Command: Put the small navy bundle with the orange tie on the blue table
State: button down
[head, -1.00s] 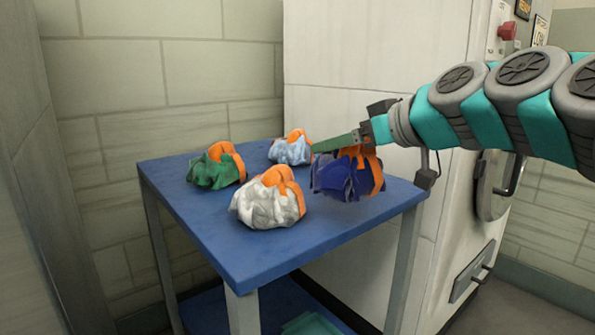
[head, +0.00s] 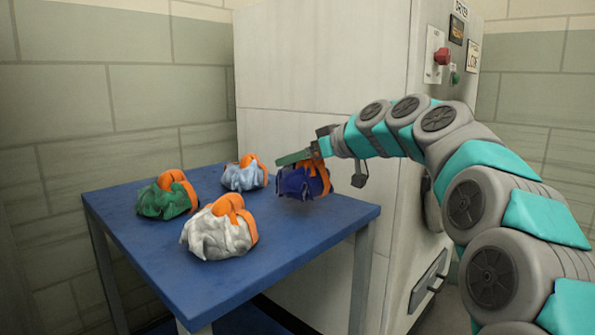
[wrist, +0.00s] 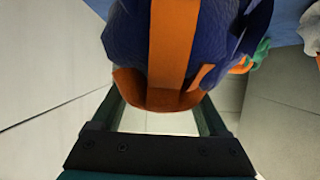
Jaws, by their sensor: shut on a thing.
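The small navy bundle with the orange tie (head: 299,183) is at the right back part of the blue table (head: 290,247) in the head view. My gripper (head: 298,158) is shut on it by its orange tie. In the wrist view the navy bundle (wrist: 222,30) fills the upper middle, with its orange band between the two fingers of my gripper (wrist: 165,108). The bundle is at or just above the table top; I cannot tell whether it touches.
A white bundle (head: 215,235), a green bundle (head: 165,200) and a light blue bundle (head: 241,178), all with orange ties, sit on the table's left and middle. A pale cabinet (head: 320,80) stands close behind. The table's front right is clear.

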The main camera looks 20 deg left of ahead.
aim_at(319, 165)
jog(key=shift+w, duration=0.25)
jog(key=shift+f, duration=1.7)
jog(key=shift+f+b, duration=0.15)
jog(key=shift+b, duration=0.2)
grip_release()
jog(key=shift+r+p, duration=0.2)
jog(key=shift+p, duration=0.1)
jog(key=v, duration=1.2)
jog(key=shift+f+b, duration=0.1)
jog(key=shift+b, duration=0.2)
